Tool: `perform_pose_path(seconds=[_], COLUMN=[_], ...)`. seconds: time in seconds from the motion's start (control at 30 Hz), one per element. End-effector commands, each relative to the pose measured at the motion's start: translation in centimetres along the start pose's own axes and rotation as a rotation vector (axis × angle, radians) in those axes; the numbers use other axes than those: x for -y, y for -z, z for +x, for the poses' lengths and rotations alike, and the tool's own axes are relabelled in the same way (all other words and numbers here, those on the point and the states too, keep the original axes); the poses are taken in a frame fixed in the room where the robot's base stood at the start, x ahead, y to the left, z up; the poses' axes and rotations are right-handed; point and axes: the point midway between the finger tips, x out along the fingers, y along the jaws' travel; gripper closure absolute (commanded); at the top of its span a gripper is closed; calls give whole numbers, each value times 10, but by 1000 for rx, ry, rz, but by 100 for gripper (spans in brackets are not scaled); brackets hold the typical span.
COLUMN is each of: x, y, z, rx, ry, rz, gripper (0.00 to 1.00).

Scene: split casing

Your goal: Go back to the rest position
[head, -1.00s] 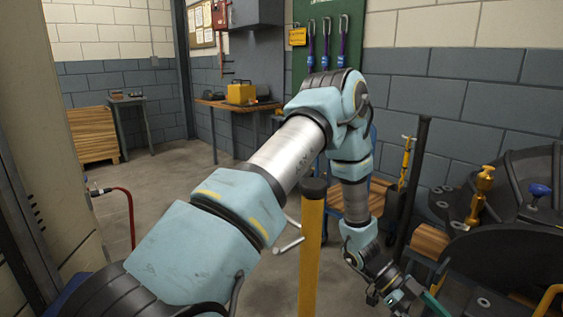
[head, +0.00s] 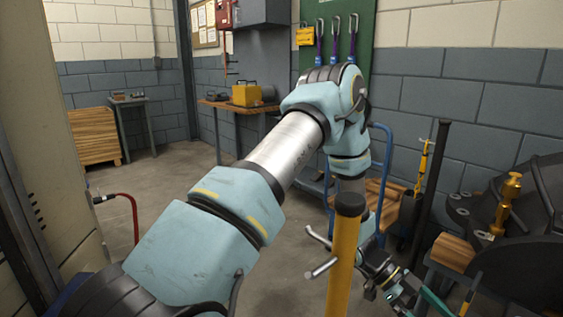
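My pale blue arm reaches forward across the middle of the head view, bends at the elbow and hangs down. My gripper (head: 398,291) is low at the right of centre, behind and to the right of a yellow post. It is small and dark here, and its fingertips are not clear. A green piece (head: 432,301) shows right beside it at the lower edge. I cannot tell whether the gripper holds it.
The yellow post (head: 343,262) with a black top stands close, in front of my forearm. The dark split casing (head: 525,262) with a brass fitting (head: 507,200) is at right, near wooden blocks (head: 453,252). A blue cart (head: 385,165) stands behind my arm.

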Motion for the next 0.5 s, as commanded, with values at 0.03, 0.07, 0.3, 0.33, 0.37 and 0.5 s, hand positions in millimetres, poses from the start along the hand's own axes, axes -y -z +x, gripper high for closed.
perform_pose_path(seconds=[0.03,0.07,0.3,0.33,0.37,0.5], x=[4,7,29,34,38,56], y=[-3,-4,-14,-16,-19,-31], z=[-4,-6,-30,-36,-42,-74], rx=[12,20,95,109,125,205], ry=[20,33,154,178,202,331], rz=[-6,-9,-47,-55,-65,-120], gripper=[8,8,8,8,8,8])
